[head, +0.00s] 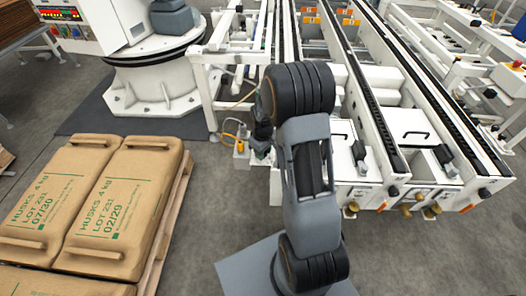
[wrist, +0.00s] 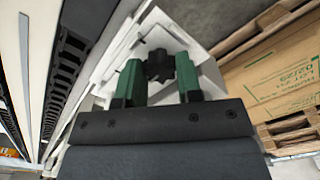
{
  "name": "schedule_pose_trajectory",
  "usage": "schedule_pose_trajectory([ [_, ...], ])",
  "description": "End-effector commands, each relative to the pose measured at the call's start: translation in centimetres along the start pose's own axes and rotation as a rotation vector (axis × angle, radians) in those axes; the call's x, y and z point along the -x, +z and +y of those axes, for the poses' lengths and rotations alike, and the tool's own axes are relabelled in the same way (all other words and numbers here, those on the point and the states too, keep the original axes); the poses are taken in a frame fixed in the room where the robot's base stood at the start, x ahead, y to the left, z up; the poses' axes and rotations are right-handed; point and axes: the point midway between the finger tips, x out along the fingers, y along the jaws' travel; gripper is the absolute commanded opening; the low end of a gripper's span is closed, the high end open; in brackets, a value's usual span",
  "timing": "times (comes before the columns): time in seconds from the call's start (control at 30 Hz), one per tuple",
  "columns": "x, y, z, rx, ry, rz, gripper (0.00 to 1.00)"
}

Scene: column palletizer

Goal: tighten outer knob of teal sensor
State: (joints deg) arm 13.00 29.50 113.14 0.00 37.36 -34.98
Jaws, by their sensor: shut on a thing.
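A black lobed knob (wrist: 160,65) shows in the wrist view, between the two green fingers of my gripper (wrist: 156,78). The fingers flank the knob on its left and right, and my gripper is shut on it. White machine parts lie behind the knob. I cannot make out a teal sensor body in either view. In the head view my gripper (head: 261,146) is small and dark, beside the corner of the white conveyor frame, partly behind my arm. The knob cannot be told apart there.
The white conveyor (head: 365,95) with dark rails runs away at centre right. Husk sacks (head: 125,205) lie on a wooden pallet (head: 171,215) at left, also in the wrist view. Grey floor between pallet and conveyor is clear.

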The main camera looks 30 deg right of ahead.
Motion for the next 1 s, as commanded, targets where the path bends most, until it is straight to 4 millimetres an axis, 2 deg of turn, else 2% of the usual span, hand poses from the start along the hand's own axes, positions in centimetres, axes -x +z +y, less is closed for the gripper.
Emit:
schedule_pose_trajectory([
  [0.27,0.05,0.0,0.0,-0.026,0.0,0.0,0.09],
  [0.43,0.1,0.01,0.0,-0.106,0.0,-0.001,0.09],
  [1.0,0.12,0.01,0.03,-0.627,0.0,0.0,0.09],
])
